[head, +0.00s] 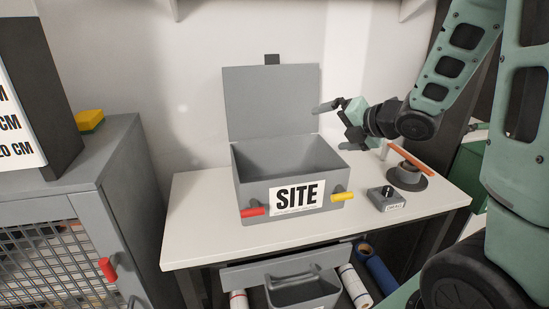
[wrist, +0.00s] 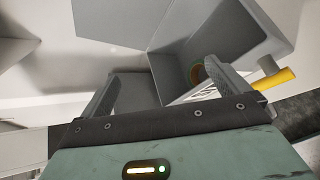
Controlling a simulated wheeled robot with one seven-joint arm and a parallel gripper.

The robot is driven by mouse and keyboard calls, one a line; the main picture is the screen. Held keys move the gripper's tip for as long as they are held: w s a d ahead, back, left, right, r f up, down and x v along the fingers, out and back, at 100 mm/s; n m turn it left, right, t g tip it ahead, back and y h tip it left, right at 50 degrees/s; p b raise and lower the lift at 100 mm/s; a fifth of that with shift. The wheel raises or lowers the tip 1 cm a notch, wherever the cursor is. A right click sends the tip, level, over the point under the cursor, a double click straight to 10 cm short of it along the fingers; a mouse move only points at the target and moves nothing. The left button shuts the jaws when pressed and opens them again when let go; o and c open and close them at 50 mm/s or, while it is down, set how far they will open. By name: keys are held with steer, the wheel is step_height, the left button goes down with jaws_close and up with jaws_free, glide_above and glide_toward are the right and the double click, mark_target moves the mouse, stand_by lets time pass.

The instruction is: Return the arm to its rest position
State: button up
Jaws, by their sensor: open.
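My gripper (head: 338,124) is at the end of my green arm, which reaches in from the right. It hangs in the air right of the raised lid, above the bench's right half. In the wrist view my gripper (wrist: 167,78) shows two fingers spread apart with nothing between them. Beyond the fingers is the grey box (wrist: 152,58) marked SITE, with a round, coloured-rimmed thing (wrist: 196,74) inside. In the head view the box (head: 240,190) stands on the bench with its lid (head: 270,103) up; its front wall hides the floor inside.
The white bench (head: 195,225) is clear at left. A small knob box (head: 387,198) and a dark round stand (head: 408,178) with an orange bar (head: 410,160) are at right. An open drawer (head: 285,268) juts out below. A grey cabinet (head: 100,180) stands left.

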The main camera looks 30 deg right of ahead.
steer(key=shift+s, duration=0.1)
stand_by(0.5)
steer(key=s+a+f+m+g, duration=0.1)
steer(key=a+f+m+g, duration=0.1)
steer(key=a+m, duration=0.45)
steer(key=s+a+f+m+g, duration=0.1)
steer(key=a+f+m+g, duration=0.15)
steer(key=a, duration=0.75)
steer(key=s+a+f+m+g, duration=0.1)
steer(key=s+a+m+g, duration=0.3)
steer(key=s+a, duration=0.3)
steer(key=s+a+f+m+g+h, duration=0.1)
steer(key=s+a+m+g, duration=0.3)
steer(key=s, duration=1)
steer(key=a, duration=0.3)
steer(key=shift+s+a+m, duration=0.2)
steer(key=shift+m, duration=0.2)
steer(key=shift+f, duration=0.1)
